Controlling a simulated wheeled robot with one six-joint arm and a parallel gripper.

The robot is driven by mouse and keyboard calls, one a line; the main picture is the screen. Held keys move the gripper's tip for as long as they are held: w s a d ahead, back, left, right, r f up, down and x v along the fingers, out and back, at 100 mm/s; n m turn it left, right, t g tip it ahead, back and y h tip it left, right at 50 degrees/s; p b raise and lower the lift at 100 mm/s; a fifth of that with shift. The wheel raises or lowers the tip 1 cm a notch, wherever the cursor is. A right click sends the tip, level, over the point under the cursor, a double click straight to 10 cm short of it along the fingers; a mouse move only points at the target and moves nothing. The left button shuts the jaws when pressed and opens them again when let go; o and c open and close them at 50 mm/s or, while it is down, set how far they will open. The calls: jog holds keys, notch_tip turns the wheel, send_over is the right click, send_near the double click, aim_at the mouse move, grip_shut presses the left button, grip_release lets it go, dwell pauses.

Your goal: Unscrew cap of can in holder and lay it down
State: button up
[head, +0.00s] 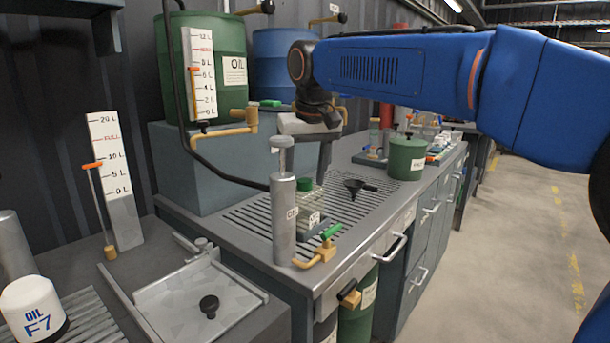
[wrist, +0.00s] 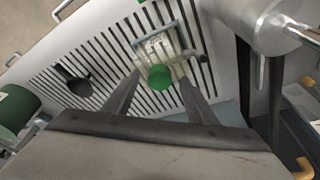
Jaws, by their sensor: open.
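The can (head: 312,198) is pale and see-through and stands upright in a small grey holder (head: 314,223) on the slatted bench top, partly behind a metal cylinder. Its green cap (wrist: 160,77) is on the can and also shows in the head view (head: 304,185). In the wrist view the can (wrist: 157,47) sits in the holder (wrist: 181,36) below my gripper (wrist: 160,72). My gripper is open, with a finger on each side of the cap in that view. It comes down from above in the head view (head: 322,182); contact with the cap cannot be told.
A metal cylinder with a plunger (head: 284,220) stands close in front of the can. A black funnel (head: 354,187) lies to its right on the slatted grate (head: 258,216). A green pot (head: 407,157) stands farther back. Bare grate lies between the funnel and the front edge.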

jog(key=c, duration=1.1)
jog(key=shift+d+n+g+y, duration=0.1)
jog(key=shift+n+g+y, duration=0.35)
jog(key=shift+n, duration=1.85)
jog(key=n+y, duration=0.1)
jog(key=n, duration=0.3)
jog(key=shift+w+n+g, duration=0.1)
jog(key=shift+n+g, duration=0.2)
jog(key=shift+g, duration=0.05)
jog(key=shift+n, duration=0.3)
jog(key=shift+w+r+n+g, duration=0.1)
jog(key=shift+n+g, duration=0.5)
jog(key=shift+n, duration=1.4)
